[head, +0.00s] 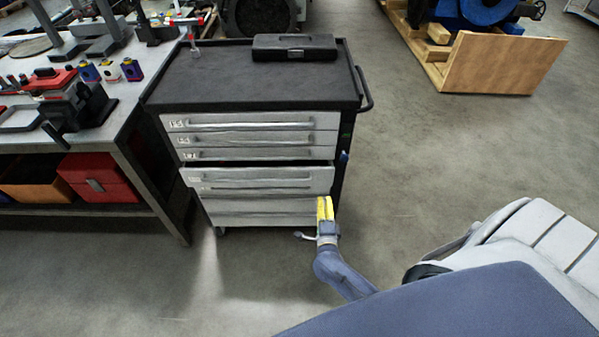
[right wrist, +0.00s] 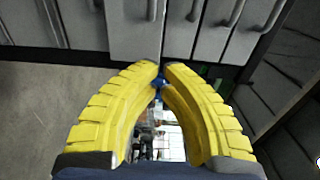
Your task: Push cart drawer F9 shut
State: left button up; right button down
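The cart (head: 250,70) has a dark top and a stack of grey drawers. One drawer (head: 257,179) in the lower half stands out past the upper fronts; I cannot read its label, so I cannot tell whether it is F9. My right gripper (head: 325,203), with yellow fingers, is at the right end of the lower drawer fronts. In the right wrist view its fingertips (right wrist: 163,68) are together with nothing seen between them, close to the drawer fronts (right wrist: 135,30); contact is unclear. My left gripper is not in view.
A black case (head: 294,47) lies on the cart top. A side handle (head: 366,90) sticks out right. Floor in front is clear.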

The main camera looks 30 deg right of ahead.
jog(key=w+a+r+n+t+y, duration=0.3)
jog(key=w+a+r+n+t, duration=0.1)
jog(key=r+n, duration=0.2)
jog(key=w+a+n+g+y, duration=0.2)
jog(key=a+n+y, duration=1)
jog(key=n, duration=1.4)
notch_tip(320, 180, down, 5)
jog(key=a+n+g+h, duration=0.1)
jog(key=n+g+h, duration=0.1)
jog(key=n, duration=1)
jog(key=d+x, duration=0.2)
jog(key=x, duration=1)
jog(key=shift+w+f, duration=0.35)
jog(key=shift+w, duration=0.3)
jog(key=shift+a, duration=0.15)
